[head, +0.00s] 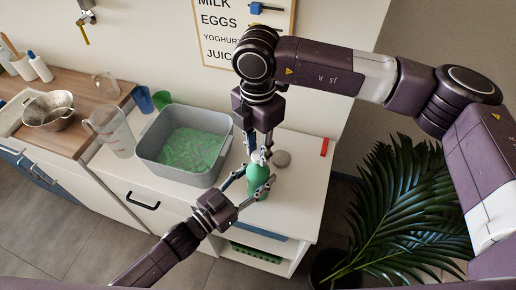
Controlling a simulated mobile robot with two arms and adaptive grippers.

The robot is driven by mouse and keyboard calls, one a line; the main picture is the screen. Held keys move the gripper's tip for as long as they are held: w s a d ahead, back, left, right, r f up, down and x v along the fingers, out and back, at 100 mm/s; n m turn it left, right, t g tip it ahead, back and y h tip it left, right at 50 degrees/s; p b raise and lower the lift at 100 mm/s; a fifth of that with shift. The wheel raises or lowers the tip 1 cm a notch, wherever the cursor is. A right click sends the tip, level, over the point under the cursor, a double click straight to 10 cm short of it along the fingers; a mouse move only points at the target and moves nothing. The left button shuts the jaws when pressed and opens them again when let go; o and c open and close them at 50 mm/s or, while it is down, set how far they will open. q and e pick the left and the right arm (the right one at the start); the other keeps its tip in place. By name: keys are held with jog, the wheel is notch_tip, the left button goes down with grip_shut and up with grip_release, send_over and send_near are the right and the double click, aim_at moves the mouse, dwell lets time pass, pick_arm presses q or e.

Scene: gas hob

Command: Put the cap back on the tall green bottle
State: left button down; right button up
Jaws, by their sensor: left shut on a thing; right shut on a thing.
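The green bottle (257,178) stands upright on the white counter, right of the grey tub. My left gripper (252,187) comes in from the lower left and is shut around the bottle's body. My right gripper (260,150) points down from above and is shut on a small pale cap (256,157) at the bottle's top. The fingers partly hide the cap and the neck, so I cannot tell whether the cap is seated or just above the neck.
A grey tub (147,150) with green contents stands left of the bottle. A grey round object (281,158) lies close behind it to the right.

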jog(key=m, duration=0.9)
jog(key=shift+s+a, duration=0.2)
jog(key=shift+a, duration=0.15)
jog(key=shift+m, duration=0.5)
jog(key=shift+w+d+m, duration=0.15)
jog(key=shift+d+m, duration=0.2)
jog(key=shift+m, duration=0.25)
jog(key=o, duration=0.7)
jog(key=shift+c, duration=0.5)
